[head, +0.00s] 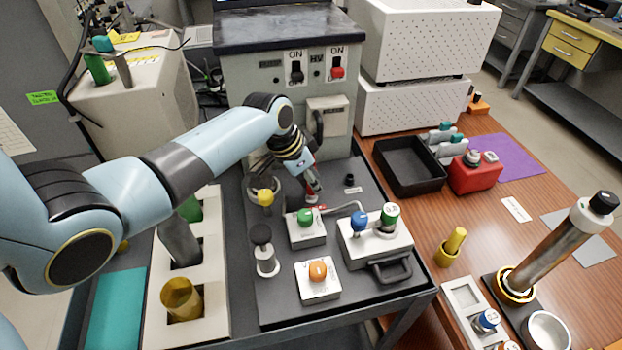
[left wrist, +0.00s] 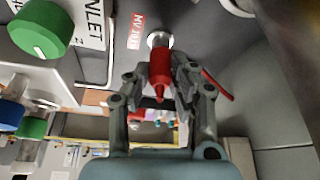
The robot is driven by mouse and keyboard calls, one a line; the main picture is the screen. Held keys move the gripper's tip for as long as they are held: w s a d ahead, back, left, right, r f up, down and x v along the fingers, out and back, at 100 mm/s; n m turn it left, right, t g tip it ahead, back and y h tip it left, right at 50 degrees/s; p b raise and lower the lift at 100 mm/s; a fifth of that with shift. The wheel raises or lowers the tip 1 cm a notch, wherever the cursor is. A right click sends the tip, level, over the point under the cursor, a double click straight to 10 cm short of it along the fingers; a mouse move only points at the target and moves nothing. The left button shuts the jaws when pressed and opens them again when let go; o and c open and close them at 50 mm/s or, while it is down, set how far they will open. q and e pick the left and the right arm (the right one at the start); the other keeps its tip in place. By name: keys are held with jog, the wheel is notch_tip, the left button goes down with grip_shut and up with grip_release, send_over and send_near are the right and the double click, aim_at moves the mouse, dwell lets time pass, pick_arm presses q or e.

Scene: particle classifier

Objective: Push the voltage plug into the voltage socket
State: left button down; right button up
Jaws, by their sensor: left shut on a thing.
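The voltage plug is a red, tapered plug (left wrist: 160,72) held between the fingers of my left gripper (left wrist: 160,85) in the left wrist view. In the head view my left gripper (head: 309,180) is over the dark panel, and its fingers show small with red between them. The voltage socket seems to be the metal piece in a pale ring (left wrist: 160,40) beside a red label (left wrist: 136,31). The plug points at it and overlaps it in the picture. I cannot tell whether they touch or how deep the plug sits. My right gripper is not in view.
A box with a green knob (head: 305,216) stands close to my left gripper, with a blue-and-green-knobbed box (head: 374,245) to its right. An orange-knobbed box (head: 317,279) is in front. A grey cabinet with switches (head: 290,75) rises behind. A black tray (head: 408,165) lies at right.

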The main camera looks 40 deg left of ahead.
pick_arm(q)
jog(key=shift+f, duration=0.2)
jog(key=c, duration=1.1)
grip_release()
jog(key=v, duration=1.2)
